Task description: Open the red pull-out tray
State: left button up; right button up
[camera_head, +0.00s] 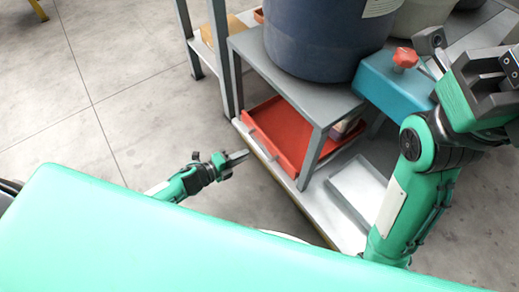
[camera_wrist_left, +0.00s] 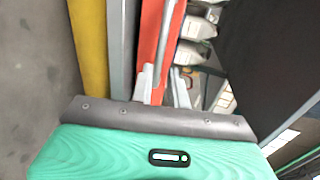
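The red pull-out tray (camera_head: 283,127) sits low under a grey metal stand, on a pale shelf. It looks mostly inside the stand, its front edge facing my left side. In the left wrist view a long red strip of it (camera_wrist_left: 158,25) runs up from near the fingers. My left gripper (camera_head: 238,157) is just left of the tray's front and seems apart from it.
A large dark blue bin (camera_head: 315,40) stands on the grey stand (camera_head: 258,55). A teal box with a red knob (camera_head: 395,82) is to its right. A white tray (camera_head: 358,187) lies on the lower shelf. The floor left of the shelf (camera_head: 140,95) is clear.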

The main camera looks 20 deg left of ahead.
aim_at(259, 147)
pick_arm(q)
jog(key=b+x, duration=0.2)
jog(key=x, duration=0.6)
jog(key=shift+b, duration=0.4)
jog(key=shift+c, duration=0.5)
grip_shut()
